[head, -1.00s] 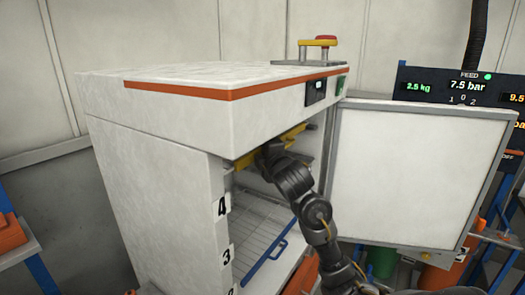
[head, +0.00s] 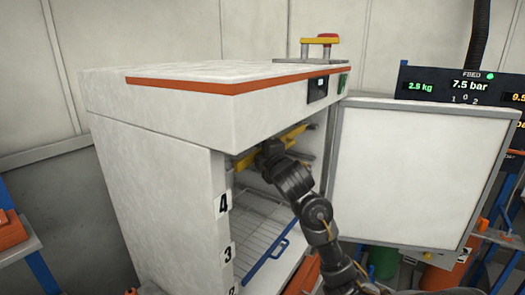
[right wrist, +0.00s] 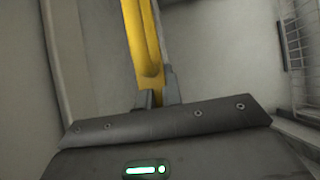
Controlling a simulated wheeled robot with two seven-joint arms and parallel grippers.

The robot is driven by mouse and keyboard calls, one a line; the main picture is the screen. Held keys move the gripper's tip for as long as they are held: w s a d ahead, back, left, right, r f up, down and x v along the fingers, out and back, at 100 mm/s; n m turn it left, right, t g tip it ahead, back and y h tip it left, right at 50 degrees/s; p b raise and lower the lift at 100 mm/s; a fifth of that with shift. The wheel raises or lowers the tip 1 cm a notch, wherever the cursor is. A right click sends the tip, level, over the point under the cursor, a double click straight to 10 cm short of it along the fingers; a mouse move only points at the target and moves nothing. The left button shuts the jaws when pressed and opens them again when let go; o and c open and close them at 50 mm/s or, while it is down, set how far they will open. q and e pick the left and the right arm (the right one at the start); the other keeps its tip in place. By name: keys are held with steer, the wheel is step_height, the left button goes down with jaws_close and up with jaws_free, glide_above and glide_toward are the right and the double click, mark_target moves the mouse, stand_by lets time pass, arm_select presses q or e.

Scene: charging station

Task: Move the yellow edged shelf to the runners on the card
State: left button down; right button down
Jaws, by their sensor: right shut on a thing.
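The yellow edged shelf shows in the head view as a yellow front bar (head: 297,132) high inside the open white cabinet (head: 160,170), just under its top. My right gripper (head: 268,153) reaches in through the front and is shut on this bar. In the right wrist view the yellow edge (right wrist: 143,45) runs up from between the fingers (right wrist: 157,97). The rest of the shelf is hidden by the cabinet top and my arm. Number labels 4 (head: 223,203) and 3 (head: 228,254) mark the left front edge. No card is clearly visible. My left gripper is out of view.
The cabinet door (head: 415,175) stands open to the right. A dark display panel (head: 460,88) stands behind it.

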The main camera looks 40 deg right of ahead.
stand_by(0.4)
steer(key=c, duration=1.5)
jaws_free()
steer(key=shift+f, duration=0.15)
steer(key=p+v, duration=0.7)
steer(key=v, duration=0.4)
